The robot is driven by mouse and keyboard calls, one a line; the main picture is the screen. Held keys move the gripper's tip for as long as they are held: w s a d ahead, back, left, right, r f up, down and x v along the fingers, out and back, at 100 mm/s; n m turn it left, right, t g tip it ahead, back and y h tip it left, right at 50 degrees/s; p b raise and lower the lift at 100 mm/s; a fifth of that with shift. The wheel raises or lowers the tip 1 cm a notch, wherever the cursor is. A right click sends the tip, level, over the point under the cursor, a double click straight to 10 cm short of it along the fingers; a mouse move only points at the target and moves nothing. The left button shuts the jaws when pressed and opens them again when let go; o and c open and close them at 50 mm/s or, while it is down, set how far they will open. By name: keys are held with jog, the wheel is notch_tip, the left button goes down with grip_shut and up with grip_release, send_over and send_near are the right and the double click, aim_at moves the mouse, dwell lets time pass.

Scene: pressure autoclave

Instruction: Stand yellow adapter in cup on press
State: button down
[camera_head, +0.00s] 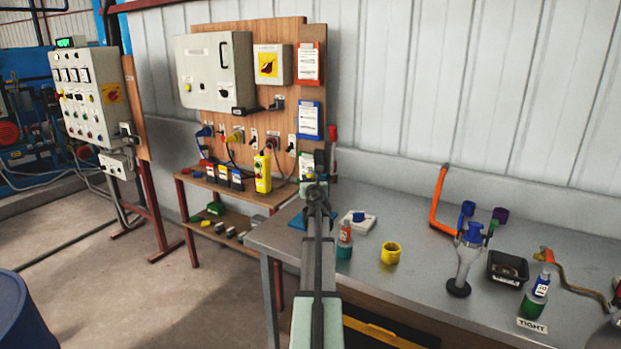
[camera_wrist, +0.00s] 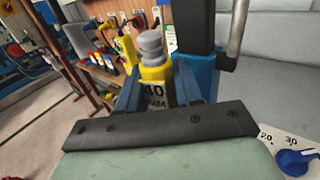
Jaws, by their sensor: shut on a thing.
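The yellow adapter (camera_wrist: 155,84) has a dark-printed label and a grey stepped top. In the wrist view it stands between the two fingers of my gripper (camera_wrist: 157,92), which is shut on it. In the head view my gripper (camera_head: 318,186) is at the table's back left corner, and my arm hides most of what it holds. What looks like the press (camera_wrist: 205,68), blue with a black column and a metal rod, is close behind and right of the adapter in the wrist view. I cannot make out the cup or whether the adapter touches the press.
On the table (camera_head: 440,285), a yellow ring-shaped piece (camera_head: 390,252), a bottle (camera_head: 345,240) and a white block with a blue knob (camera_head: 357,218) are right of my arm. A grey stand (camera_head: 464,262), black tray (camera_head: 508,268) and green bottle (camera_head: 535,296) are farther right.

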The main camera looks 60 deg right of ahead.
jog(key=shift+f, duration=2.15)
jog(key=shift+f, duration=2.2)
jog(key=c, duration=0.7)
grip_release()
jog(key=v, duration=1.4)
jog(key=shift+d, duration=0.1)
